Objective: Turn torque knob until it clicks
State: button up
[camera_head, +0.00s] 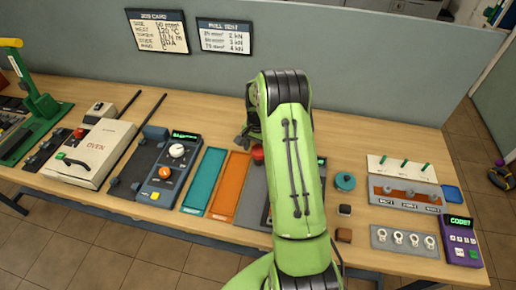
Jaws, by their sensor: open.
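No knob in view is legibly marked as the torque knob. A blue-grey unit (148,185) at centre-left has a lit green display, a white round knob (177,150) with a dark marking, an orange knob (165,172) and a yellow button. A teal round knob-like piece (345,182) sits right of my arm. My gripper (242,140) shows only as dark parts at the left of my green arm, above the bench, near a red round piece (258,152). It is open; most of it is hidden behind the arm. Another unit with a green display is largely covered by my arm.
Teal (203,180) and orange (229,185) trays lie left of my arm. An oven box (92,152) and green press (40,105) stand at left. A peg board (402,168), socket racks and purple keypad (461,240) are at right. A grey partition (370,70) backs the bench.

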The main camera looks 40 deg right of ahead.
jog(key=shift+c, duration=0.3)
jog(key=c, duration=1.4)
jog(key=shift+c, duration=0.2)
